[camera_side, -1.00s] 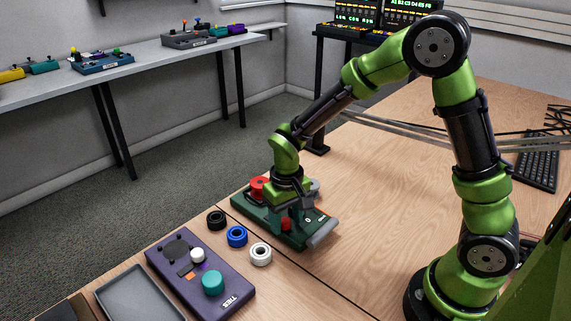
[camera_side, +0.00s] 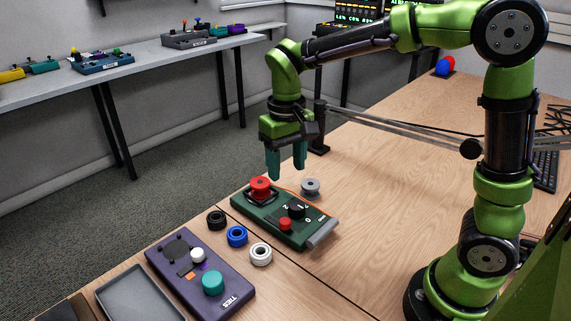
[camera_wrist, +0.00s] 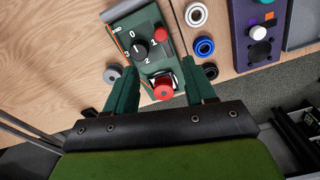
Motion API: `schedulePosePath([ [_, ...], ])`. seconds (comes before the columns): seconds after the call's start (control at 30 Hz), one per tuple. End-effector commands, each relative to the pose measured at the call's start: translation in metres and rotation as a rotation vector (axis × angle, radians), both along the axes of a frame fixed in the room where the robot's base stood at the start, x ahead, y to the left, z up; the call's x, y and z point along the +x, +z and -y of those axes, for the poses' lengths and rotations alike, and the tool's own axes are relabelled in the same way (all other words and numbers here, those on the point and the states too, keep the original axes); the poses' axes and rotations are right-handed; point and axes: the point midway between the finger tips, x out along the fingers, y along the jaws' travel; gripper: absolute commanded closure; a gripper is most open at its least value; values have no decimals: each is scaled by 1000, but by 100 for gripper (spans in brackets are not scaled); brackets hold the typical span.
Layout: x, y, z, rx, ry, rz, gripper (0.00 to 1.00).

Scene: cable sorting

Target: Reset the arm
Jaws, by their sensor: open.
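My gripper (camera_side: 287,172) is open and empty. It hangs in the air above the far end of the green control box, fingers pointing down. The green box (camera_side: 268,222) lies on the wooden table and carries a large red knob (camera_side: 260,186), a black dial (camera_side: 296,211) and a small red button (camera_side: 285,224). In the wrist view, my two green fingers (camera_wrist: 158,82) stand apart on either side of the large red knob (camera_wrist: 163,91), with the black dial (camera_wrist: 139,48) beyond. I cannot see contact with anything.
A grey spool (camera_side: 310,187) stands beside the box. The table to the right is mostly clear; a keyboard (camera_side: 545,170) lies behind my arm.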

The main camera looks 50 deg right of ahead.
Motion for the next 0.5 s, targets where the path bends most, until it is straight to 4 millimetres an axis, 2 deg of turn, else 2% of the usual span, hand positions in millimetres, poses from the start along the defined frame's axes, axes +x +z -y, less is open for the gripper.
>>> schedulePosePath([
  [0.17, 0, 14, 0, 0, 0, 0, 46],
  [0.5, 0, 15, 0, 0, 0, 1, 46],
])
